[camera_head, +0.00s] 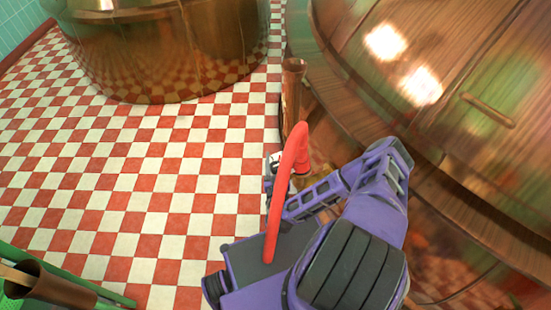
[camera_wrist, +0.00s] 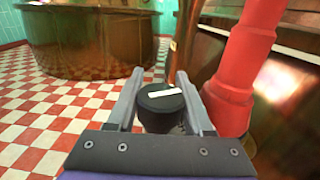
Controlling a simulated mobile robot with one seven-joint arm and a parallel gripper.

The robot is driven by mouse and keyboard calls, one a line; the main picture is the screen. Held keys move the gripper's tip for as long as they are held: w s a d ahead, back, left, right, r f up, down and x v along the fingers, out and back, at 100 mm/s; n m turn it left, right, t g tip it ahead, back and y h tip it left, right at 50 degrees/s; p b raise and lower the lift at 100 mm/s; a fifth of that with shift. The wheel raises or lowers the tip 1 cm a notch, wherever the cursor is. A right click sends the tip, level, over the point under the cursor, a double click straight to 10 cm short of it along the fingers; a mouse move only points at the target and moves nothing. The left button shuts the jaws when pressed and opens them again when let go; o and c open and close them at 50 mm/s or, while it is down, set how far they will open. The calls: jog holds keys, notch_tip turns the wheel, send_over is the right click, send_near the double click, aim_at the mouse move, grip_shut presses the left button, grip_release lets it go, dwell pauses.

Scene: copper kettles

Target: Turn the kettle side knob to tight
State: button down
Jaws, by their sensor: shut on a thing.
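The black round knob (camera_wrist: 164,108) with a white pointer bar sits between the two fingers of my gripper (camera_wrist: 160,82) in the wrist view. The fingers are closed on its left and right sides. The white bar lies nearly level, its right end slightly higher. In the head view my gripper (camera_head: 276,172) is low beside the large copper kettle (camera_head: 440,75) at the right. The knob cannot be made out clearly there, since my arm and a red hose crowd that spot.
A second copper kettle (camera_head: 165,50) stands at the back left. A copper pipe (camera_head: 292,95) rises just beyond my gripper. The red-and-white checkered floor (camera_head: 120,170) is open at left. Green railing (camera_head: 60,270) is at lower left.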

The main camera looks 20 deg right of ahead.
jog(key=shift+c, duration=1.5)
grip_release()
jog(key=b+v, duration=0.4)
jog(key=v, duration=1.3)
jog(key=shift+s, duration=0.15)
